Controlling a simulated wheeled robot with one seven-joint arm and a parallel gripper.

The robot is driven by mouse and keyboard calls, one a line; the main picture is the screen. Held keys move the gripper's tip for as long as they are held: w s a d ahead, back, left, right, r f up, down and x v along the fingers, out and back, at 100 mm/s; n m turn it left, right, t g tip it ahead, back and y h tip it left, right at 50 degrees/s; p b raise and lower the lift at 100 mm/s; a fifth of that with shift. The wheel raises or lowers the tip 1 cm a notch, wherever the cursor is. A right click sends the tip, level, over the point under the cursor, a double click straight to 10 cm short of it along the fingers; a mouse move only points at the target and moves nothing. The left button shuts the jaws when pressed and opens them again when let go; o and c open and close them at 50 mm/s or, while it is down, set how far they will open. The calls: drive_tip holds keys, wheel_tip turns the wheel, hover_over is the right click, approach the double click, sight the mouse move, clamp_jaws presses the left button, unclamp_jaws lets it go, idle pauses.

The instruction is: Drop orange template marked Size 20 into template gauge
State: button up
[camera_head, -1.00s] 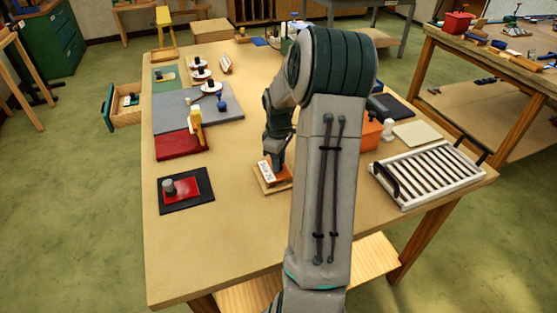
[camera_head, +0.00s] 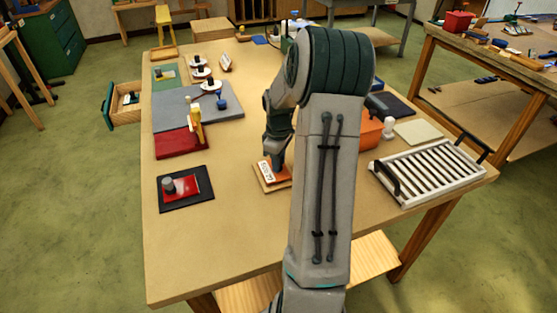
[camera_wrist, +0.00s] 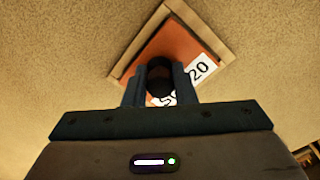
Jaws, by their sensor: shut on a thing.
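The orange template (camera_head: 283,176) has a white label and a dark knob (camera_wrist: 160,72). In the wrist view the label on the template (camera_wrist: 172,44) reads in part "20". My gripper (camera_wrist: 158,82) is shut on the knob, one finger on each side. The template gauge, a square wooden frame (camera_wrist: 196,22), lies on the table under my gripper, and its edge also shows in the head view (camera_head: 262,186). The template lies within the frame's outline, its sides about parallel to it. I cannot tell whether it is fully down. My fingers hide the near corner.
A black tray with a red plate (camera_head: 203,180) lies to the left on the table (camera_head: 235,240). A white slatted rack (camera_head: 430,175) stands to the right. An orange box (camera_head: 369,132) is behind my arm. The front of the table is clear.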

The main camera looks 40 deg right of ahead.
drive_tip(key=shift+f, duration=0.5)
drive_tip(key=o, duration=1)
drive_tip(key=shift+r, duration=0.1)
wheel_tip(320, 180, up, 14)
drive_tip(key=shift+f+b, duration=0.15)
drive_tip(key=shift+b, duration=0.65)
